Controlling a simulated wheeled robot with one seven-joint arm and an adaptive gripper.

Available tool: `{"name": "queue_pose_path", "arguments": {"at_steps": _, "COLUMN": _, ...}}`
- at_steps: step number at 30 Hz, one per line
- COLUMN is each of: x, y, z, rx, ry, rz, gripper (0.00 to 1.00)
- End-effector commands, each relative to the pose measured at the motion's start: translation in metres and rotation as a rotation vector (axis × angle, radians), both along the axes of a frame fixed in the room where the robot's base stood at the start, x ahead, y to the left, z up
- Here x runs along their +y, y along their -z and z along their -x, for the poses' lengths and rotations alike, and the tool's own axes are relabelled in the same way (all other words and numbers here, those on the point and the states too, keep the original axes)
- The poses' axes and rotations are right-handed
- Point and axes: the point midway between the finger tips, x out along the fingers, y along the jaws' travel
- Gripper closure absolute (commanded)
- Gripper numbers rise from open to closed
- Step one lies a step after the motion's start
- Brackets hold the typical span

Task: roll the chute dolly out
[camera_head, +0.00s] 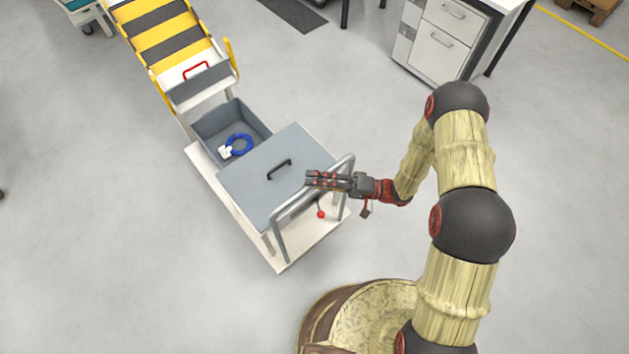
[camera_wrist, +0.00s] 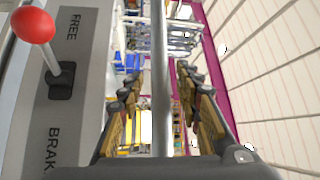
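The chute dolly (camera_head: 223,196) is a low white platform under the end of the chute. It carries a grey bin (camera_head: 205,133) and a grey top with a black handle (camera_head: 262,178). A blue reel (camera_head: 239,146) lies in the bin. A grey push rail (camera_head: 280,240) stands at the dolly's near end. My gripper (camera_head: 312,179) is at this rail, open. In the wrist view the rail (camera_wrist: 160,70) runs between the fingers (camera_wrist: 160,100), with gaps on both sides. The brake lever's red knob (camera_wrist: 33,25) leans toward FREE; it also shows in the head view (camera_head: 320,214).
The yellow-and-black chute (camera_head: 165,35) rises at the upper left, with a red handle (camera_head: 195,70) at its lower end. A white drawer cabinet (camera_head: 437,40) stands at the upper right. A dark mat (camera_head: 293,14) lies at the top. The floor left of the dolly is clear.

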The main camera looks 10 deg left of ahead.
Motion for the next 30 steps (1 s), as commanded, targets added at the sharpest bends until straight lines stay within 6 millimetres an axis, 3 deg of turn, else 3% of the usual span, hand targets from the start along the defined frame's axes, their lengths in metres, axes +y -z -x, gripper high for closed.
{"name": "queue_pose_path", "arguments": {"at_steps": 2, "x": -0.0001, "y": 0.0, "z": 0.0, "rx": 0.0, "ry": 0.0, "rz": 0.0, "gripper": 0.66}}
{"name": "queue_pose_path", "arguments": {"at_steps": 20, "x": -0.0003, "y": 0.0005, "z": 0.0001, "rx": 0.001, "ry": 0.0, "rz": 0.001, "gripper": 0.99}}
{"name": "queue_pose_path", "arguments": {"at_steps": 30, "x": -0.0003, "y": 0.0009, "z": 0.0002, "rx": 0.001, "ry": 0.0, "rz": 0.001, "gripper": 1.0}}
